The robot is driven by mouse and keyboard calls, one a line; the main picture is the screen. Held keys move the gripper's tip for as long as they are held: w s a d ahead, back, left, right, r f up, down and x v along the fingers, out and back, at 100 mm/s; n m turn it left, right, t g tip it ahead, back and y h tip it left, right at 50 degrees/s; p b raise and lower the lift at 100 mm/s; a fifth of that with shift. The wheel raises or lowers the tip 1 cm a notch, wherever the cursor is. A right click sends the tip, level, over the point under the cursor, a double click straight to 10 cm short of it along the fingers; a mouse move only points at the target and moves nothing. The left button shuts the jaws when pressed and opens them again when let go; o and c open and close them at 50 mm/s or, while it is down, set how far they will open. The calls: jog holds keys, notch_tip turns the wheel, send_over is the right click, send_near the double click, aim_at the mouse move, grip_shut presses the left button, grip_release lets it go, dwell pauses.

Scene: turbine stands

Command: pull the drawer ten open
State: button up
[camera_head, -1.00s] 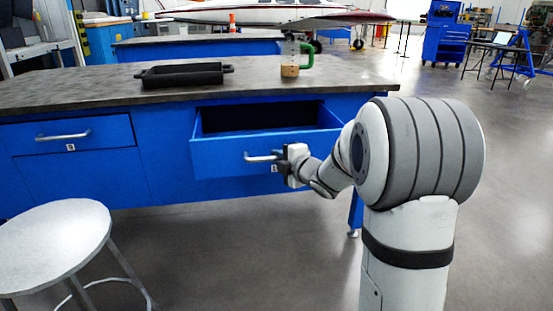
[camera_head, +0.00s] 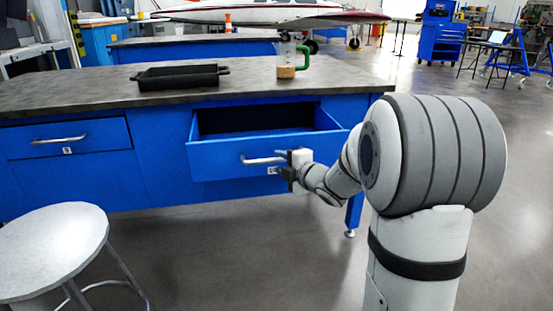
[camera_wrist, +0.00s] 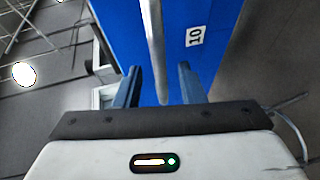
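Drawer ten (camera_head: 230,158) is a blue drawer under the right part of the workbench. It stands well out from the bench, and its dark inside (camera_head: 255,118) shows empty where visible. Its silver bar handle (camera_head: 260,160) runs across the front; the label "10" (camera_wrist: 195,37) shows in the wrist view. My gripper (camera_head: 291,171) is at the right end of the handle. In the wrist view its two fingers (camera_wrist: 160,82) stand apart, with the handle (camera_wrist: 155,45) between them and gaps visible on both sides.
The workbench top (camera_head: 100,99) carries a black tray (camera_head: 180,78) and a clear jug with a green handle (camera_head: 287,68). A closed drawer (camera_head: 65,141) is at the left. A round stool (camera_head: 50,250) stands at front left. Floor right of the bench is open.

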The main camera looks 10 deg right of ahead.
jog(key=shift+p+v, duration=0.45)
jog(key=shift+v, duration=1.75)
jog(key=shift+r, duration=0.1)
jog(key=s+d+r+m+g+h+p, duration=0.2)
jog(key=s+r+m+h+p, duration=0.3)
jog(key=r+p, duration=0.35)
jog(key=s+d+r+m+g+h+p, duration=0.2)
jog(key=s+r+m+h+p, duration=0.15)
jog(key=r+m+p, duration=0.55)
jog(key=s+a+r+m+g+p, duration=0.2)
jog(key=s+r+p, duration=0.1)
jog(key=s+p, duration=0.2)
jog(key=s+a+r+m+g+y+p, duration=0.1)
jog(key=s+a+r+m+g+p, duration=0.1)
jog(key=s+p, duration=0.3)
jog(key=s+a+r+m+g+y+p, duration=0.1)
jog(key=s+a+r+m+g+p, duration=0.2)
jog(key=s, duration=0.8)
jog(key=r+g+p, duration=0.1)
jog(key=r+p, duration=0.1)
jog(key=p, duration=0.1)
jog(key=shift+s+m, duration=0.3)
jog(key=shift+s, duration=0.05)
